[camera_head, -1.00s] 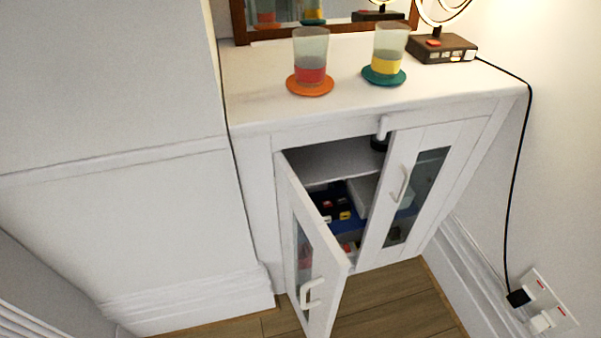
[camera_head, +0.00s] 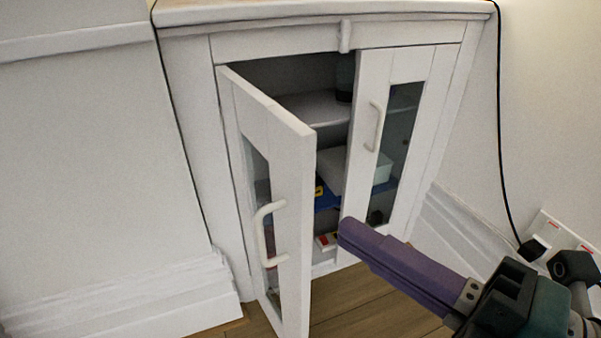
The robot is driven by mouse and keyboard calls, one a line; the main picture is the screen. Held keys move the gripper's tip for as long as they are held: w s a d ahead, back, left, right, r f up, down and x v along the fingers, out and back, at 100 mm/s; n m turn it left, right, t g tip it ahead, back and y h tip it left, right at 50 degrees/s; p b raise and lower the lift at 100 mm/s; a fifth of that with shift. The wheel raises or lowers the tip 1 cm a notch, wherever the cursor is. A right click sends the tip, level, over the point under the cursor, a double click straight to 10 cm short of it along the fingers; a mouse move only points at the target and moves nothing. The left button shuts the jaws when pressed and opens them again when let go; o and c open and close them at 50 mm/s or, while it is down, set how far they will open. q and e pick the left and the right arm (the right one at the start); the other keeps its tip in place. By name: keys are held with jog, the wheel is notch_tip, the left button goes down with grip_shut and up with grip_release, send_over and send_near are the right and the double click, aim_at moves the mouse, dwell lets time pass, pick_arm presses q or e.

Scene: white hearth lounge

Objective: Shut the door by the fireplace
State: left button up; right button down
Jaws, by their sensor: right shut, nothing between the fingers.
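The white cabinet (camera_head: 185,110) has two glazed doors. Its left door (camera_head: 292,150) stands open, swung out toward me, with a pale handle (camera_head: 268,235) on its front. The right door (camera_head: 361,130) is shut, with its own handle (camera_head: 376,126). My right gripper (camera_head: 352,232) comes in from the lower right, in front of the lower part of the right door. Its purple fingers are shut and empty. It is to the right of the open door and appears apart from it. My left gripper is not in view.
Inside the cabinet are a shelf (camera_head: 318,108), a pale box (camera_head: 345,165) and small coloured items. A wall socket (camera_head: 558,232) with a plug and black cable (camera_head: 500,120) is at the right. Wood floor (camera_head: 345,310) shows below.

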aim_at(306, 193)
jog(key=shift+n+g+y, duration=0.5)
jog(key=shift+n, duration=0.1)
jog(key=w+a+b, duration=0.1)
jog(key=w, duration=0.1)
jog(key=w+a, duration=0.2)
jog(key=w, duration=0.1)
jog(key=w+a+f+b, duration=0.1)
jog(key=w+a, duration=0.1)
jog(key=shift+w+b, duration=0.3)
jog(key=shift+w+d+r, duration=0.1)
jog(key=shift+w+d, duration=0.05)
jog(key=shift+d, duration=0.1)
